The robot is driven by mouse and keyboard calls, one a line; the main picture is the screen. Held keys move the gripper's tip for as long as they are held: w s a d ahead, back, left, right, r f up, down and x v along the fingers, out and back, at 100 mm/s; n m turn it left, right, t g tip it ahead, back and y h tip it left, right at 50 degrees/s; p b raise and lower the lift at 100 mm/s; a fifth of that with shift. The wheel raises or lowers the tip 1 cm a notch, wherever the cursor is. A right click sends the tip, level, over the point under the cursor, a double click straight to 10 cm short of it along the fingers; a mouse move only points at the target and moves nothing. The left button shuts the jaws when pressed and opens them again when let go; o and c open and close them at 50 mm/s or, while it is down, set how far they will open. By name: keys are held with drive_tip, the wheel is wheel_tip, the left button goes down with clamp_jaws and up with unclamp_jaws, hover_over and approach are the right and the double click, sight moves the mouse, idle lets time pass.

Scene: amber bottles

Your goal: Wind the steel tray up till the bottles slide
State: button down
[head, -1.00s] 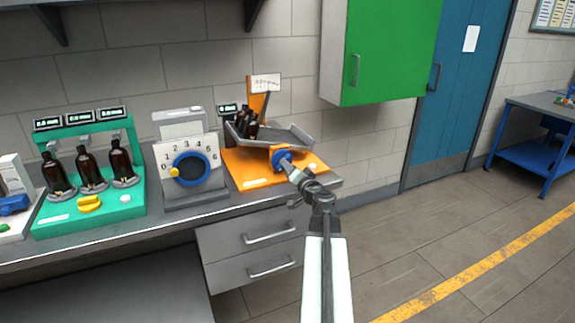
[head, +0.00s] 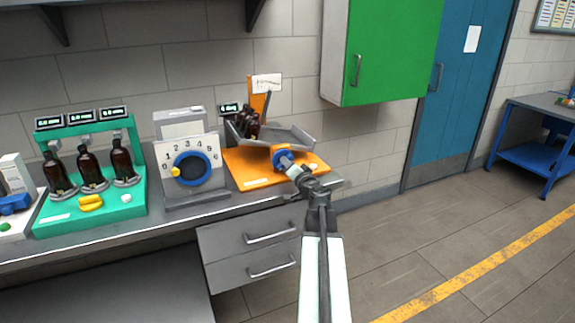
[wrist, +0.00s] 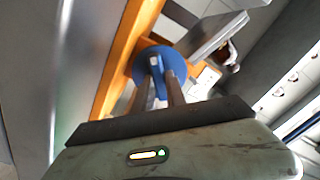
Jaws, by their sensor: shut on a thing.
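The steel tray (head: 284,137) stands tilted over an orange base (head: 248,168), its left end higher than its right. Several amber bottles (head: 249,124) are bunched at its raised left end, leaning. A blue knob (head: 283,157) sits at the front of the orange base. My gripper (head: 287,162) is shut on the blue knob; in the wrist view its two fingers close in front of the blue disc (wrist: 176,66). The tray's edge (wrist: 215,36) and a dark bottle (wrist: 228,55) also show in the wrist view. A small display (head: 229,107) behind the tray is too small to read.
A grey dial stand (head: 193,170) with numbers is left of the orange base. Farther left is a green stand (head: 50,222) with 3 amber bottles. A green cabinet (head: 390,50) hangs above right. Drawers (head: 250,250) are below the bench.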

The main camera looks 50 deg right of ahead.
drive_tip(key=m, duration=0.4)
drive_tip(key=shift+f+m, duration=0.1)
drive_tip(key=shift+m, duration=0.2)
drive_tip(key=shift+f+m, duration=0.1)
drive_tip(key=shift+m, duration=1.7)
drive_tip(key=c, duration=1.4)
unclamp_jaws()
drive_tip(key=shift+o, duration=0.2)
drive_tip(key=v, duration=0.8)
